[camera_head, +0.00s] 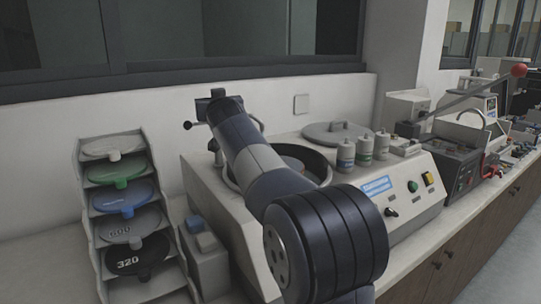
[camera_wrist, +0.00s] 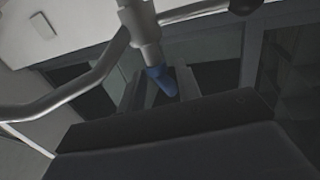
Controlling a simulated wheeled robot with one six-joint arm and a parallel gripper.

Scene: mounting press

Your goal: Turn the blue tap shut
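The blue tap (camera_wrist: 162,80) shows in the wrist view as a short blue handle at the lower end of a pale vertical pipe. It lies tilted, pointing down and to the right. My gripper (camera_wrist: 161,88) has its two dark fingers apart, one to each side of the blue handle, with gaps visible between handle and fingers. In the head view my arm reaches over the machine towards the wall. My fingers and the blue tap are hidden there.
Pale curved pipes (camera_wrist: 75,88) pass close to my gripper, with a dark knob (camera_wrist: 243,6) at upper right. The head view shows a grinder housing (camera_head: 405,195), bottles (camera_head: 346,155), a rack of discs (camera_head: 122,200) and a window (camera_head: 200,35) behind.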

